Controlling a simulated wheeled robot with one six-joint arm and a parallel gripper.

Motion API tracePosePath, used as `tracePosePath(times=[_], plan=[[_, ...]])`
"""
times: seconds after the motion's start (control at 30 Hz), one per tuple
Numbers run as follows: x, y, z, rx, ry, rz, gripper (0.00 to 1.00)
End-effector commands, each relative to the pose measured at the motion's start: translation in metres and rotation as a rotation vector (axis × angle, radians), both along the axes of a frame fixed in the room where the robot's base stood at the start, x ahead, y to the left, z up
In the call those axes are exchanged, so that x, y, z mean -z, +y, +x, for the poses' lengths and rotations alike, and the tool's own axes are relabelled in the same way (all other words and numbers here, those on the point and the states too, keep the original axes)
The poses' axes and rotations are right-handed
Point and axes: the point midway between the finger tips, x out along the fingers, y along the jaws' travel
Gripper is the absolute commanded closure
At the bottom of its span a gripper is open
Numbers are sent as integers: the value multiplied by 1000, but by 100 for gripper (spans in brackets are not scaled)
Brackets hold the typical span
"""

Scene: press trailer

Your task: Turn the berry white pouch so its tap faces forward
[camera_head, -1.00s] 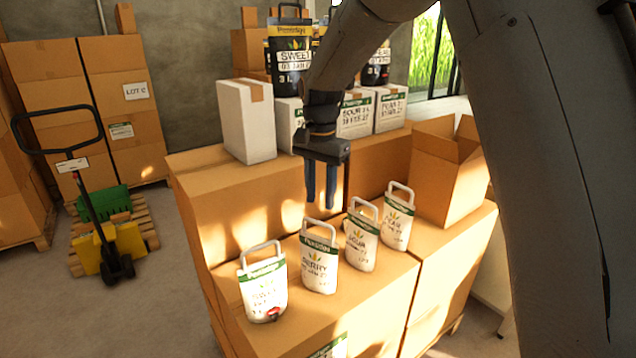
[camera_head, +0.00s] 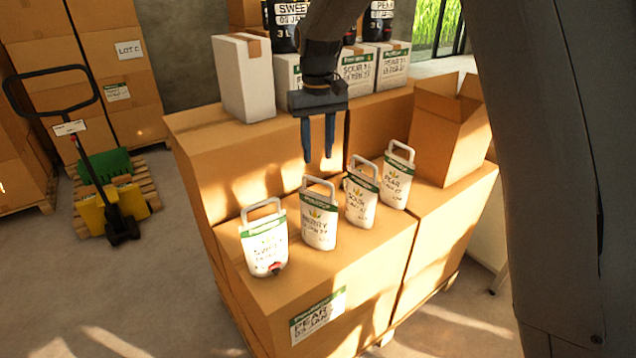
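The berry white pouch (camera_head: 319,219) stands upright on the lower front carton, second from the left in a row of white pouches with handles. Its printed label faces the camera; I see no tap on it, so the tap's side is hidden. My gripper (camera_head: 319,158) hangs above and slightly behind the berry pouch's handle, pointing down. Its two blue fingers are apart with nothing between them. They look clear of the pouch.
A sweet white pouch (camera_head: 264,243) with a red-and-black tap showing stands left of it. A sour pouch (camera_head: 360,200) and a pear pouch (camera_head: 396,181) stand close on the right. An open carton (camera_head: 451,137) is farther right. White boxes (camera_head: 243,80) stand on the higher cartons behind.

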Motion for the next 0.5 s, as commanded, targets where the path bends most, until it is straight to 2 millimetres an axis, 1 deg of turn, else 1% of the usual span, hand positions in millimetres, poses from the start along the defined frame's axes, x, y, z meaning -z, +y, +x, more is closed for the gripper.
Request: tracePosePath(times=[0.5], plan=[[2,0,1,-647,-1,-1,66]])
